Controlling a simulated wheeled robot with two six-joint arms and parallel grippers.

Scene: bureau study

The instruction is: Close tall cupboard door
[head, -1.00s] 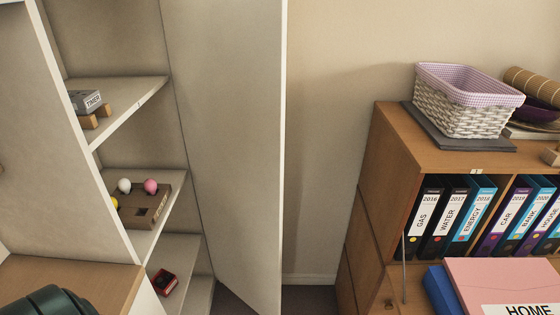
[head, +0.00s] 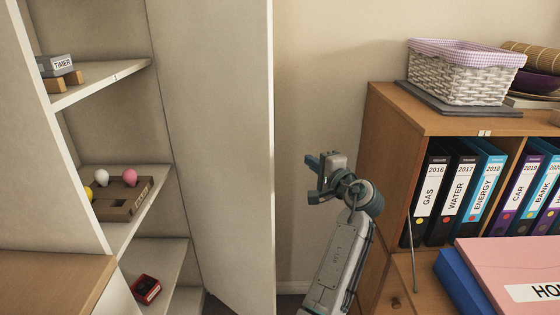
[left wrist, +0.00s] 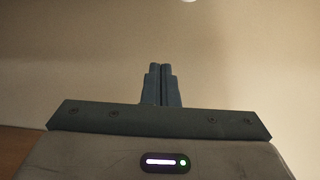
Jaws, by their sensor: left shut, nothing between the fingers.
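The tall cupboard stands open at the left in the head view, its pale door (head: 225,140) swung out to the right of the shelves. My left gripper (head: 313,163) is up in the gap between the door's free edge and the wooden bookcase, apart from the door in the picture. Its fingers are shut and empty, pressed together in the left wrist view (left wrist: 162,82), with a plain pale surface beyond them. My right gripper is in no view.
Cupboard shelves hold a timer (head: 62,66), a brown holder with coloured balls (head: 125,200) and a small red item (head: 146,289). The wooden bookcase (head: 385,150) at right carries a basket (head: 460,78) and binders. Pink and blue folders (head: 500,265) lie in front.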

